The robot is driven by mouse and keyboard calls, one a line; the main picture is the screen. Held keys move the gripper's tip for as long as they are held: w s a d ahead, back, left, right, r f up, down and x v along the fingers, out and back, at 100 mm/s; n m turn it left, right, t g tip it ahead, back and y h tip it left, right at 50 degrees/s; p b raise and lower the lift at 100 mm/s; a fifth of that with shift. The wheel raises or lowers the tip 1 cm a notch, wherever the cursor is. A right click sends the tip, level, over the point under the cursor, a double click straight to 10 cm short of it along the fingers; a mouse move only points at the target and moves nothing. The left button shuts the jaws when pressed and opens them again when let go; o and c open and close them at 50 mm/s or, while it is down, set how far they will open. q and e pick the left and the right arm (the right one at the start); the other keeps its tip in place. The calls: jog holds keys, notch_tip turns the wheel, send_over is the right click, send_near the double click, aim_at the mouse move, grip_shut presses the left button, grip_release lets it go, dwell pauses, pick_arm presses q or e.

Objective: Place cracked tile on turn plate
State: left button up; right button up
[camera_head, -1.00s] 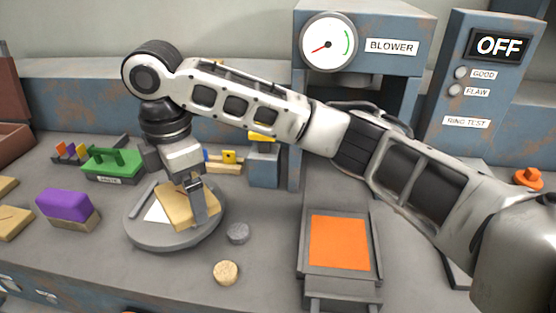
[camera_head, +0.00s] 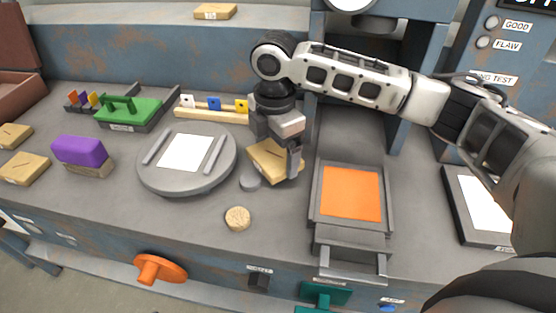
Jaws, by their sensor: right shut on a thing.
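My right gripper (camera_head: 282,158) is shut on a tan tile (camera_head: 265,163) and holds it tilted, to the right of the turn plate. A crack on this held tile cannot be made out clearly. The round grey turn plate (camera_head: 156,177) has a white square (camera_head: 187,152) at its middle between two grey bars, and no tile lies on it. Two more tan tiles lie at the far left, one nearer (camera_head: 24,168) and one behind (camera_head: 14,135); each shows a thin dark line. My left gripper is not in view.
A purple-topped block (camera_head: 79,151) and green tool (camera_head: 128,110) stand left. A tray with an orange square (camera_head: 350,193) is at right. A rail with coloured tags (camera_head: 212,114) is behind.

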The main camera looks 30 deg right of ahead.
aim_at(278, 153)
jog(key=shift+d+f, duration=0.15)
jog(key=shift+f, duration=0.75)
jog(key=shift+d+f, duration=0.15)
jog(key=shift+f, duration=0.7)
jog(key=shift+f, duration=0.1)
jog(key=o, duration=0.9)
